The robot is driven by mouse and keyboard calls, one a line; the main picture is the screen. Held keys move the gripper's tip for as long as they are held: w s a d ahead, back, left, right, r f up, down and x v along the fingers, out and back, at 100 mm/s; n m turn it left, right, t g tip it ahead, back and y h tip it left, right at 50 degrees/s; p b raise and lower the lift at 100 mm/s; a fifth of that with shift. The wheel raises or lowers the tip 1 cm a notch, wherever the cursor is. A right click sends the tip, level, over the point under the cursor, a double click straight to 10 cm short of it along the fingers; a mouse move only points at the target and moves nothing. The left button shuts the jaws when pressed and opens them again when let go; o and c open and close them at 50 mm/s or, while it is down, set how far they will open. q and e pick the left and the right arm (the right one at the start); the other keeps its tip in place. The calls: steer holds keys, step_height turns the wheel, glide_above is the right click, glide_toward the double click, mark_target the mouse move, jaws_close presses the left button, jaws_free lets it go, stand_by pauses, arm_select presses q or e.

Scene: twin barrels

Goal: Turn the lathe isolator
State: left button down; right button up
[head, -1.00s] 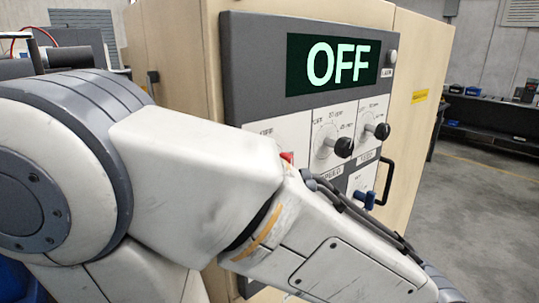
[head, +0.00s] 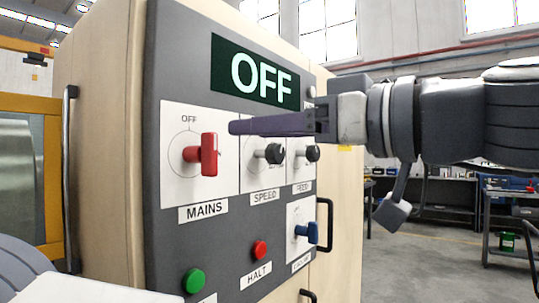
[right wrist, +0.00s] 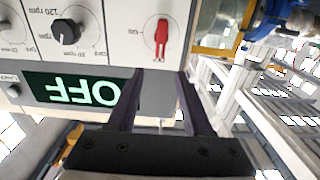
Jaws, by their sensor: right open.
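The red MAINS handle (head: 209,155) stands upright on a white plate of the grey control panel (head: 165,250), below an OFF mark. The display (head: 255,68) above it reads OFF. My right gripper (head: 233,127) comes in from the right, its dark fingers level with the handle's upper end and apparently short of the panel. In the right wrist view, the red handle (right wrist: 161,38) appears upside down beyond the open, empty fingers (right wrist: 160,74), roughly between their tips. Part of my left arm shows at lower left; its gripper is out of view.
Black SPEED (head: 273,153) and FEED knobs (head: 312,153) sit right of the handle, close under my right fingers. Below are a blue switch (head: 308,232), a red HALT button (head: 260,250) and a green button (head: 194,281). A black door handle (head: 325,224) sticks out at the right.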

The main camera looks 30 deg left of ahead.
mark_target(216, 133)
steer(key=a, duration=0.3)
steer(key=a+p, duration=0.1)
steer(key=a, duration=0.1)
steer(key=a+p, duration=0.1)
steer(key=a, duration=0.2)
steer(key=shift+w+a, duration=0.35)
steer(key=shift+a+p, duration=0.35)
steer(key=shift+a, duration=0.2)
steer(key=shift+w, duration=0.1)
jaws_close()
